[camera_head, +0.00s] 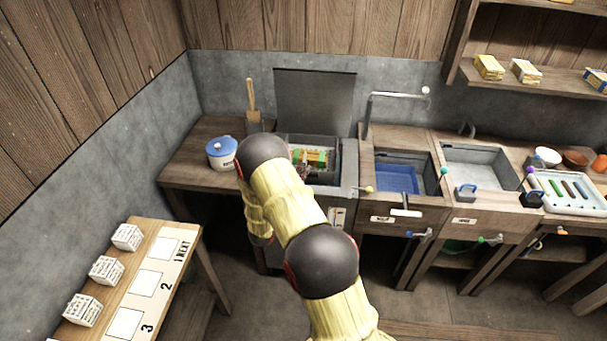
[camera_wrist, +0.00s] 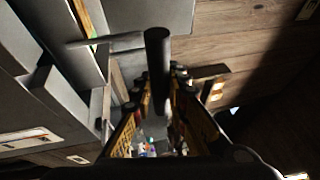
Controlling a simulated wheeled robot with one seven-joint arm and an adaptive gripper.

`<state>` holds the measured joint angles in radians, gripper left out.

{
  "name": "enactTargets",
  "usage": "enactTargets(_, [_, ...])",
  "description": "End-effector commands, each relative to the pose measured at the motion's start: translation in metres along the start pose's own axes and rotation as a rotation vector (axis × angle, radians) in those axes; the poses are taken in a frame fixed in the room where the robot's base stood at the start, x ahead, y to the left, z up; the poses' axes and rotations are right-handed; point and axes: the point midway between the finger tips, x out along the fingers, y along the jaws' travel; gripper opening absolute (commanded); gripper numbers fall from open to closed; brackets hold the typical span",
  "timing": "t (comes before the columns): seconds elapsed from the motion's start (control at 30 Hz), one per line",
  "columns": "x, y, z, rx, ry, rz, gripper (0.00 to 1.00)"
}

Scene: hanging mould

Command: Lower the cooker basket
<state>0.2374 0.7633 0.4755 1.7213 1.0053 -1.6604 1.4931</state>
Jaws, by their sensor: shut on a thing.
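The cooker (camera_head: 323,190) stands against the back wall with its lid (camera_head: 315,100) raised. The cooker basket (camera_head: 311,157) shows in its open top, with green, yellow and red contents, partly hidden by my arm. In the wrist view, my gripper (camera_wrist: 158,108) is shut on a dark upright cylindrical handle (camera_wrist: 157,60). A grey rod (camera_wrist: 108,41) runs left from near the handle's top toward grey metal panels. My gripper and the handle are hidden behind my arm in the head view. The wrist view does not show the basket clearly.
A blue-lidded pot (camera_head: 221,152) stands left of the cooker. Sinks, one with a blue basket (camera_head: 397,180), lie to the right. A numbered table (camera_head: 150,270) with white crates is at lower left. The floor between is clear.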

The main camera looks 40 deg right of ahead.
Motion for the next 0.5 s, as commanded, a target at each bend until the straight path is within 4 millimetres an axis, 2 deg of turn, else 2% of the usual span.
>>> enactTargets(0.03, [-0.003,0.011,-0.002,-0.004,-0.001,0.008,0.00])
enactTargets(0.27, [-0.010,0.046,-0.005,-0.004,-0.001,0.009,0.00])
enactTargets(0.5, [-0.018,0.094,-0.008,-0.002,0.000,0.006,0.00])
